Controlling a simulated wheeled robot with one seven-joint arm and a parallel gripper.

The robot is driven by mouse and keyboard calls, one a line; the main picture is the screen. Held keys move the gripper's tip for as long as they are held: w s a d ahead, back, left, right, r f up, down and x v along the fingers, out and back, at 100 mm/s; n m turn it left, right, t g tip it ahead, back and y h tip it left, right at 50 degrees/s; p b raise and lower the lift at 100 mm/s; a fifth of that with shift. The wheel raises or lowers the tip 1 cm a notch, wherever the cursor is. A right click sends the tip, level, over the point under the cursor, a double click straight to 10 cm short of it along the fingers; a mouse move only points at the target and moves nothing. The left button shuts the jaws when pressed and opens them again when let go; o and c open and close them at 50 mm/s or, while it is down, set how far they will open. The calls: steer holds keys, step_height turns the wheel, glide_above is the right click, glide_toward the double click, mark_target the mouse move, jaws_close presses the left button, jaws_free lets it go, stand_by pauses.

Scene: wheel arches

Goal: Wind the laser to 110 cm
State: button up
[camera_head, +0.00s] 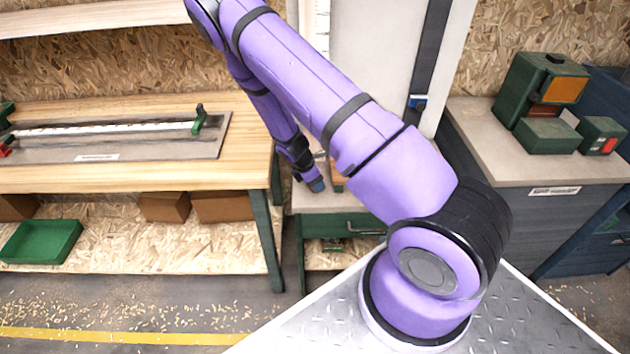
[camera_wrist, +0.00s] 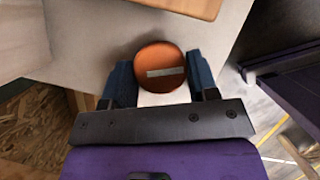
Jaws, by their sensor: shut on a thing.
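In the wrist view, a round orange knob (camera_wrist: 160,54) with a pale bar across its face sits between the blue fingers of my gripper (camera_wrist: 160,82). The fingers are shut on it from both sides. In the head view my gripper (camera_head: 316,185) is low over the small bench beside the tall pale panel, and the knob cannot be made out there. A small blue part (camera_head: 417,102), possibly the laser carriage, sits on a dark upright rail (camera_head: 430,55) on the panel. No height reading is legible.
A wooden workbench (camera_head: 150,180) with a long metal rule fixture (camera_head: 110,135) stands left. A grey cabinet (camera_head: 490,140) with green boxes (camera_head: 540,90) stands right. The small bench has a green drawer (camera_head: 340,225). A wooden piece (camera_wrist: 190,6) lies just beyond the knob.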

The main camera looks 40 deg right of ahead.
steer(key=shift+m+g+y, duration=0.3)
steer(key=shift+m+g, duration=0.2)
steer(key=shift+m, duration=0.7)
steer(key=shift+w, duration=0.1)
steer(key=o, duration=0.7)
steer(key=shift+c, duration=0.2)
steer(key=v, duration=1)
steer(key=shift+a+r, duration=0.2)
steer(key=shift+r, duration=0.15)
